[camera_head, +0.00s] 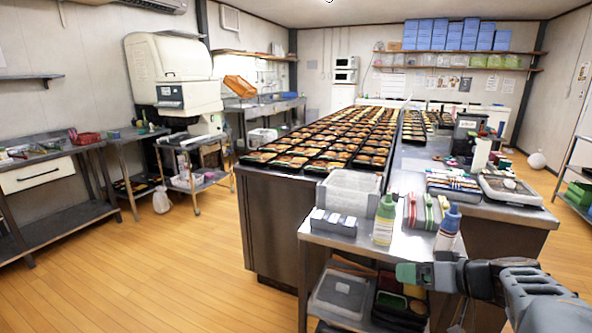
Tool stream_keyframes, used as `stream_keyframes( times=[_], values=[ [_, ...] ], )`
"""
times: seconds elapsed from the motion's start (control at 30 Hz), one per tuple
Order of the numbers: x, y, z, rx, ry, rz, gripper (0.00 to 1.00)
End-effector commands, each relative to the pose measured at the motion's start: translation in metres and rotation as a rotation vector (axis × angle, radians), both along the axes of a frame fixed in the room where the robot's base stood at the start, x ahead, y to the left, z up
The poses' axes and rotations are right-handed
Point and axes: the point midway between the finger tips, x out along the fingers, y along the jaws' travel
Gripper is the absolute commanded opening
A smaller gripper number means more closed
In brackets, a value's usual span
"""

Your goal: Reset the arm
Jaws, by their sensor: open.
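The arm passes in front of the right side of the cart.
The steel cart (335,236) carries a green-capped bottle (384,222), a blue-capped bottle (447,230) and a grey bin (348,193). Behind it, a long counter (277,210) holds rows of bento trays (335,141). The wood floor at left (180,270) is clear.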

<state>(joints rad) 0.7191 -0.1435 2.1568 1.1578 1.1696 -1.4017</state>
Motion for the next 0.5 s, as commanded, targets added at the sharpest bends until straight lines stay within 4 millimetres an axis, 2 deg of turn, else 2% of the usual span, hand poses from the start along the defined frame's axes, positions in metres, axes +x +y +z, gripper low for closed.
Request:
stream_keyframes(
  times=[0.03,0.1,0.2,0.33,0.5],
  values=[
    [-0.011,0.034,0.032,-0.018,0.119,0.042,0.90],
    [-0.031,0.065,0.040,-0.062,0.290,0.054,0.90],
    [-0.060,0.094,0.052,-0.162,0.469,0.027,0.90],
    [-0.089,0.111,0.070,-0.303,0.585,-0.046,0.90],
    [-0.108,0.117,0.090,-0.434,0.607,-0.143,0.90]
  ],
)
